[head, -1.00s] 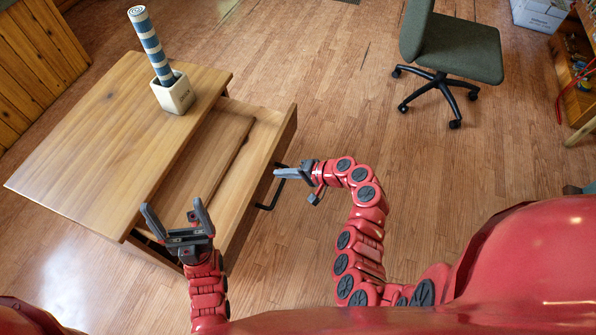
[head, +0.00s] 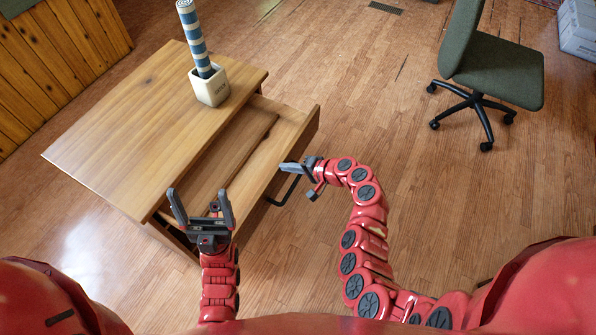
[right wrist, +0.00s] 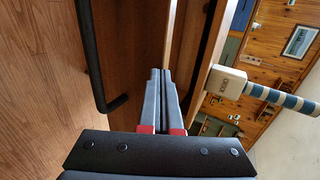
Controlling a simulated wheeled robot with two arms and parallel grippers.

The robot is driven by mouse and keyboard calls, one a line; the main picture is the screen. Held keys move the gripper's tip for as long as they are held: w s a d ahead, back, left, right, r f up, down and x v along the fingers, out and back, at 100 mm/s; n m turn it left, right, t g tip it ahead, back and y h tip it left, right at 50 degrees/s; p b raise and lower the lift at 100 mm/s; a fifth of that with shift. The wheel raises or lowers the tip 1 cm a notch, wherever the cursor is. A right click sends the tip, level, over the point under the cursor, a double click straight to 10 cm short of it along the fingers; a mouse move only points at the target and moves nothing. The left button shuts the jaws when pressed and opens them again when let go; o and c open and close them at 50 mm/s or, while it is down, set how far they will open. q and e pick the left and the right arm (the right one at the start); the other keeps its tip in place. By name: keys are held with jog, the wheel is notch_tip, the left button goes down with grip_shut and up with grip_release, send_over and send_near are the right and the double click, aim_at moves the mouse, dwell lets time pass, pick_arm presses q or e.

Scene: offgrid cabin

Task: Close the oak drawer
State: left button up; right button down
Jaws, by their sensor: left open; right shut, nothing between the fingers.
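The oak drawer (head: 262,165) stands partly pulled out from the right side of a low wooden table (head: 128,118) in the head view. A black bar handle (head: 284,191) is on its front; it also shows at the left in the right wrist view (right wrist: 92,55). My right gripper (head: 284,167) is shut and empty, its tips at the drawer front just above the handle. I cannot tell if they touch the wood. My left gripper (head: 201,206) is open and empty, in front of the near end of the drawer and table.
A white pot (head: 210,88) holding a blue-and-white striped roll (head: 193,38) stands on the tabletop. A green office chair (head: 490,72) is at the upper right. A white box (head: 581,29) is at the far right. The floor right of the drawer is clear.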

jog(key=w+a+b, duration=0.5)
jog(key=a, duration=0.4)
jog(key=w+a+b, duration=0.5)
jog(key=a+b, duration=0.1)
jog(key=a, duration=0.3)
jog(key=shift+w, duration=0.15)
jog(key=shift+d, duration=0.1)
